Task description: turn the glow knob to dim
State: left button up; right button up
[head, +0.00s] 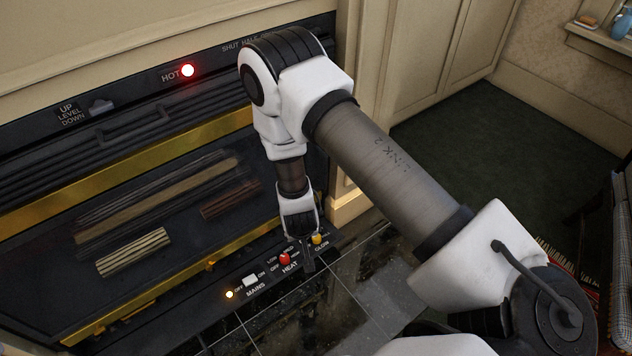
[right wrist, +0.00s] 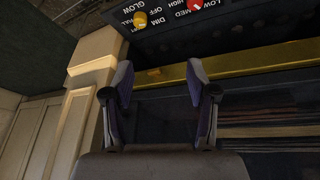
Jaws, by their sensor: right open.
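The glow knob (head: 317,239) is a small yellow knob at the right end of the black control strip, with GLOW printed beside it. It also shows at the top of the right wrist view (right wrist: 139,19), near upside-down OFF and DIM labels. I cannot tell which label it points at. My right gripper (head: 304,248) reaches down over the strip, close beside the knob. In the right wrist view its two fingers (right wrist: 160,75) are apart with nothing between them, and the knob lies beyond the tips. My left gripper is not in view.
A red heat knob (head: 284,258) sits just left of the gripper. A white mains switch (head: 250,280) and a lit amber lamp (head: 229,294) are farther left. A red HOT lamp (head: 188,70) glows above. A brass bar (right wrist: 170,75) runs behind the fingers.

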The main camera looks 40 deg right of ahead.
jog(key=shift+r, duration=0.1)
jog(key=t+h+b, duration=0.2)
jog(key=t+b, duration=0.2)
jog(key=b, duration=0.2)
send_near(317, 240)
jog(key=w+a, duration=0.1)
jog(key=w, duration=0.1)
notch_tip(317, 240, down, 5)
jog(key=s+d+t+h+b, duration=0.1)
jog(key=s+d+t+b, duration=0.15)
jog(key=t, duration=0.25)
jog(key=b+x, duration=0.1)
jog(key=x, duration=0.1)
jog(key=b+x, duration=0.3)
jog(key=x, duration=0.2)
jog(key=shift+w+a+r, duration=0.1)
jog(key=shift+a, duration=0.2)
jog(key=shift+w+d, duration=0.1)
jog(key=shift+w, duration=0.15)
jog(key=shift+r, duration=0.1)
grip_shut()
